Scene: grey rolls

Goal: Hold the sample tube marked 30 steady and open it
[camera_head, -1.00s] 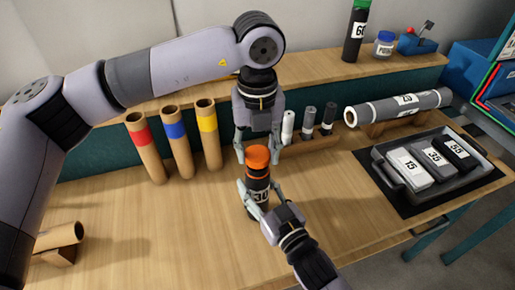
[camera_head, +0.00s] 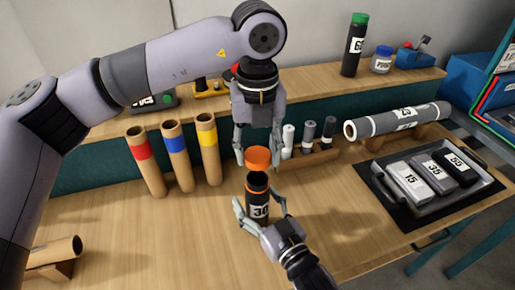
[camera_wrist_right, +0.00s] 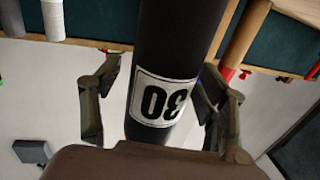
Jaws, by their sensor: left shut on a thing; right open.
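The black sample tube marked 30 (camera_head: 258,211) is upright above the workbench, with an orange ring near its top. Its orange cap (camera_head: 257,158) is off, just above the tube's mouth. My left gripper (camera_head: 258,163) comes from above and is shut on the cap. My right gripper (camera_head: 260,199) is open, its fingers on either side of the tube. In the right wrist view the tube (camera_wrist_right: 165,100) stands between the spread fingers, with a gap visible on both sides. The tube's base is partly hidden by my right gripper.
Cardboard tubes with red, blue and yellow bands (camera_head: 178,156) stand behind left. A small rack (camera_head: 313,155) and a long grey roll (camera_head: 400,121) are behind right. A tray (camera_head: 400,203) with blocks 15, 35 and 55 lies right. The front left bench is mostly clear.

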